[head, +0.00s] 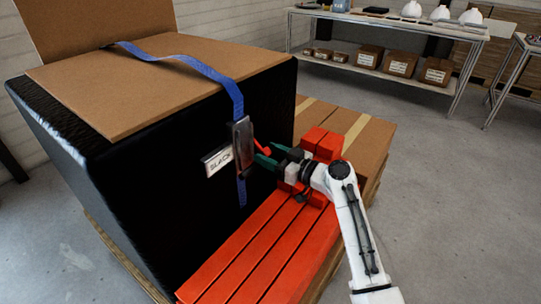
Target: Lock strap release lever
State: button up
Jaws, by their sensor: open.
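A blue strap (190,62) runs over the cardboard top of a large black-wrapped load (130,190) and down its side. A grey metal buckle (242,143) sits on the strap at that side. A red lever (261,147) sticks out from the buckle toward the right. A white tag reading "SLACK" (219,160) is beside the buckle on its left. My gripper (266,158), with green fingertips, is open right at the red lever. I cannot tell whether the fingers touch it. The lever is partly hidden by my fingers.
Red slats (262,250) lie in front of the load, with a red block (323,144) behind my wrist. Cardboard boxes (362,135) stand right of the load. A shelf table (390,22) with white helmet shells is at the back. The grey floor at right is clear.

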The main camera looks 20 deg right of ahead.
grip_shut()
dwell(0.5)
